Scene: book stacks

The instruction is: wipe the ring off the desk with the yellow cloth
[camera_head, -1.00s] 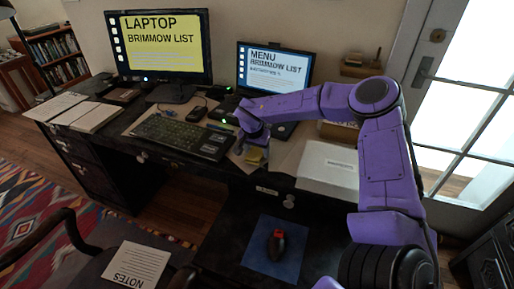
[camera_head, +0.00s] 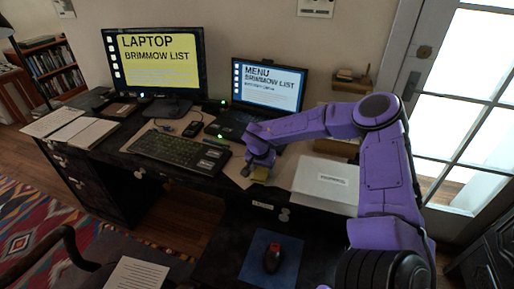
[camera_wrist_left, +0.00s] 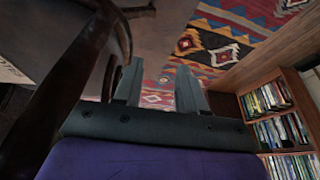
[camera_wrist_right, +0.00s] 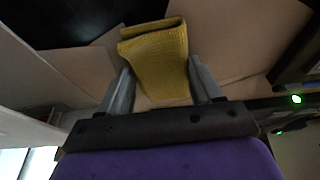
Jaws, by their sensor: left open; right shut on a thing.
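The yellow cloth (camera_wrist_right: 160,65) is folded and sits between the two fingers of my right gripper (camera_wrist_right: 158,88) in the right wrist view. In the head view the cloth (camera_head: 261,174) shows small under the right gripper (camera_head: 262,162), over the front part of the desk (camera_head: 180,168), left of a white box. My right gripper is shut on the cloth. No ring can be made out; the arm and cloth may hide it. My left gripper (camera_wrist_left: 158,88) is open and empty, above the floor near the chair in the left wrist view.
A white box (camera_head: 325,181) stands right of the cloth. A black keyboard (camera_head: 182,149) lies to its left, and a laptop (camera_head: 268,87) and monitor (camera_head: 153,63) stand behind. A bookshelf (camera_wrist_left: 280,110) is near my left gripper.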

